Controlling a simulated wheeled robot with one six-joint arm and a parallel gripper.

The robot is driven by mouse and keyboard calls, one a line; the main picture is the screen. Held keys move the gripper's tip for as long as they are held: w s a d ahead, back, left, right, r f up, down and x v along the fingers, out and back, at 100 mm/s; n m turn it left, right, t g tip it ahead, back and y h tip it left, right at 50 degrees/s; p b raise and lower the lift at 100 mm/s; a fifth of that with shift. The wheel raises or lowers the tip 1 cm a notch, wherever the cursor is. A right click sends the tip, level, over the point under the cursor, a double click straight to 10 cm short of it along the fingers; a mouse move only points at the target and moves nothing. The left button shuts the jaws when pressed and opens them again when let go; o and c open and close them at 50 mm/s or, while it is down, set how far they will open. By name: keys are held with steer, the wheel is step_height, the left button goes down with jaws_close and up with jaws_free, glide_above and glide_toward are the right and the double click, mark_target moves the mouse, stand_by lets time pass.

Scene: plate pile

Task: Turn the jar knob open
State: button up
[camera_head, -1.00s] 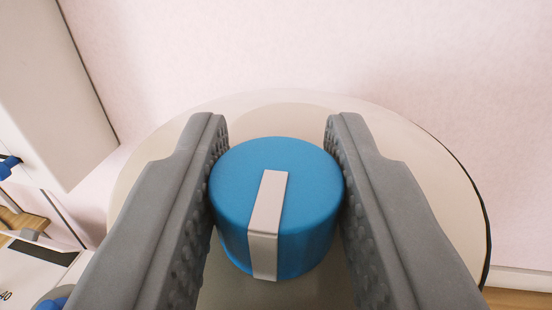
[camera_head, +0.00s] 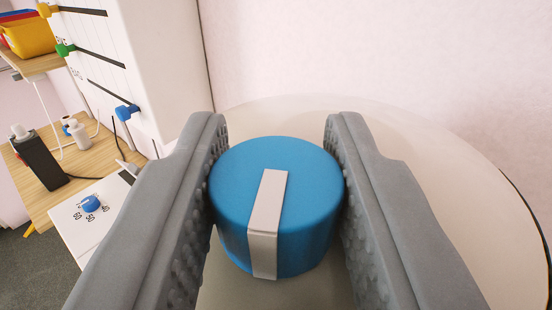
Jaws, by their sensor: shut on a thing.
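The jar knob (camera_head: 310,185) is a blue round knob with a white stripe across its top and down its near side. It sits on a pale round jar lid (camera_head: 440,160). My gripper (camera_head: 277,160) is shut on the knob, with one grey textured finger against its left side and the other against its right side. The stripe points toward the bottom of the picture, tilted slightly. The lid under the knob is partly hidden by the fingers.
A white panel (camera_head: 160,60) with coloured sliders stands at the left. A pale wall (camera_head: 380,50) is behind the lid.

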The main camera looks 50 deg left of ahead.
stand_by(0.3)
steer(key=o, duration=0.9)
steer(key=shift+o, duration=0.2)
steer(key=v, duration=1.7)
steer(key=shift+w+d, duration=0.15)
steer(key=shift+d, duration=0.2)
